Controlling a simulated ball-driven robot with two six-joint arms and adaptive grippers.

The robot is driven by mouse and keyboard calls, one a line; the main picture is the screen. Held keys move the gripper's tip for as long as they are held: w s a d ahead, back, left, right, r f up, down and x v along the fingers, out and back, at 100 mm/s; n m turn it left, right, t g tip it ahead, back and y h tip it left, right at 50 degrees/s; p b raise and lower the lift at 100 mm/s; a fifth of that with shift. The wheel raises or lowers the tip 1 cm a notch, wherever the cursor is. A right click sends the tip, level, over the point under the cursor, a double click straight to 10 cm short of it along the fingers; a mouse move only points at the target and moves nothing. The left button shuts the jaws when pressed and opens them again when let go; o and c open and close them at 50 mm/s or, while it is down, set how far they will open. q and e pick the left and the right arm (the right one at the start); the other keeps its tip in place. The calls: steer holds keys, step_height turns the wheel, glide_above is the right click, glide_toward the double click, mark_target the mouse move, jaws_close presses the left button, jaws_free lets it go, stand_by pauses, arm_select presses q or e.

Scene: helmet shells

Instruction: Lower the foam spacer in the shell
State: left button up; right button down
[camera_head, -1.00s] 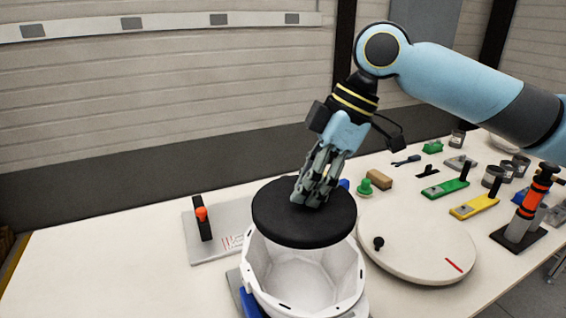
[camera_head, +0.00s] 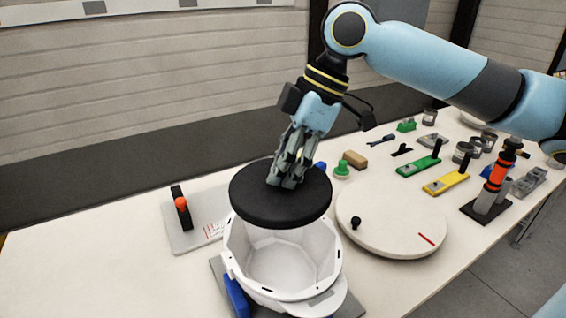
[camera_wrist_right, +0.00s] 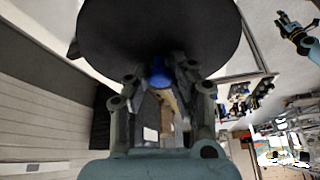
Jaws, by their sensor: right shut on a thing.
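The foam spacer, a thick black disc (camera_head: 262,205), hangs above the far part of the white shell's opening in the head view. My right gripper (camera_head: 287,180) is shut on the foam spacer from above, near its top middle. The white shell (camera_head: 245,262) stands open side up, and its faceted inner wall shows below the disc. The disc hides the shell's far rim. In the right wrist view the black disc (camera_wrist_right: 160,35) fills the upper middle, at the fingers.
A round white turntable (camera_head: 390,222) with a black knob stands close right of the shell. A grey plate (camera_head: 190,235) with an orange-tipped clamp lies to the left. Green and yellow tools and cans stand farther right. The table's front left is clear.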

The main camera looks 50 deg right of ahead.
steer(key=shift+r+p, duration=0.65)
steer(key=shift+r, duration=0.05)
arm_select(q)
step_height(320, 180, down, 2)
steer(key=b, duration=0.4)
steer(key=shift+a, duration=0.1)
arm_select(e)
step_height(320, 180, down, 8)
steer(key=shift+s+d, duration=0.15)
steer(key=shift+d, duration=0.05)
arm_select(q)
step_height(320, 180, down, 6)
steer(key=b, duration=0.6)
steer(key=shift+s+f, duration=0.2)
arm_select(e)
step_height(320, 180, down, 10)
steer(key=shift+r, duration=0.15)
